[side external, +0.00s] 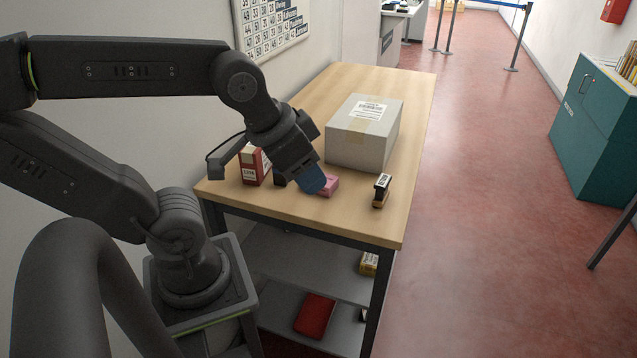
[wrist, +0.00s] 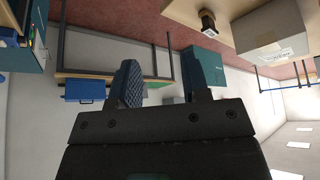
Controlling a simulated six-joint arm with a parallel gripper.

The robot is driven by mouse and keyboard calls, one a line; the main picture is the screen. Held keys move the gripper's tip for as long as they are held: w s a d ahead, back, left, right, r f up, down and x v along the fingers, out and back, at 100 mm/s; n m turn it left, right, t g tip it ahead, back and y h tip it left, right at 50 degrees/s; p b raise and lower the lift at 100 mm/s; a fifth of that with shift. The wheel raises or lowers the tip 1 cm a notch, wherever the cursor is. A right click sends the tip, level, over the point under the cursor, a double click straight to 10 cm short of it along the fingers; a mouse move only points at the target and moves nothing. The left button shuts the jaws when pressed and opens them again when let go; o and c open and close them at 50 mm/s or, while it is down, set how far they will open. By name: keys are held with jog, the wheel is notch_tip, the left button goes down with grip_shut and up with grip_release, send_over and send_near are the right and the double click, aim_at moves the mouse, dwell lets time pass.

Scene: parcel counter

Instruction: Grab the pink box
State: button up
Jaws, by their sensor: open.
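The pink box (side external: 330,187) is small and lies near the front edge of the wooden table in the side view. My gripper (side external: 297,183) is low over the table just left of it, tilted downward. One blue finger overlaps the box's left part in the picture and hides it; I cannot tell whether they touch. In the wrist view the two fingers of my gripper (wrist: 168,70) stand apart with nothing seen between them. I do not see the pink box in the wrist view.
A large pale parcel (side external: 350,147) stands behind on the table (side external: 408,95). A red and white box (side external: 250,170) is left of my gripper. A black stamp (side external: 382,188) stands to the right, also in the wrist view (wrist: 208,20). The table's front corner is clear.

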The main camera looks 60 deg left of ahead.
jog(key=o, duration=0.9)
jog(key=shift+a, duration=0.1)
jog(key=w+a+f+m+g, duration=0.25)
jog(key=w+a+m, duration=0.2)
jog(key=a, duration=0.25)
jog(key=w+a+f+m+g+y, duration=0.1)
jog(key=w+a+f+m+g, duration=0.15)
jog(key=w+a, duration=0.4)
jog(key=w+a+f+m+g, duration=0.2)
jog(key=w+a+f+m, duration=0.15)
jog(key=a, duration=0.55)
jog(key=f, duration=0.2)
jog(key=s+f, duration=0.1)
jog(key=f, duration=0.4)
jog(key=shift+s+a+f, duration=0.15)
jog(key=shift+a+f, duration=0.25)
jog(key=shift+f, duration=1.2)
jog(key=shift+a+f, duration=0.1)
jog(key=shift+f, duration=1.25)
jog(key=shift+f, duration=0.1)
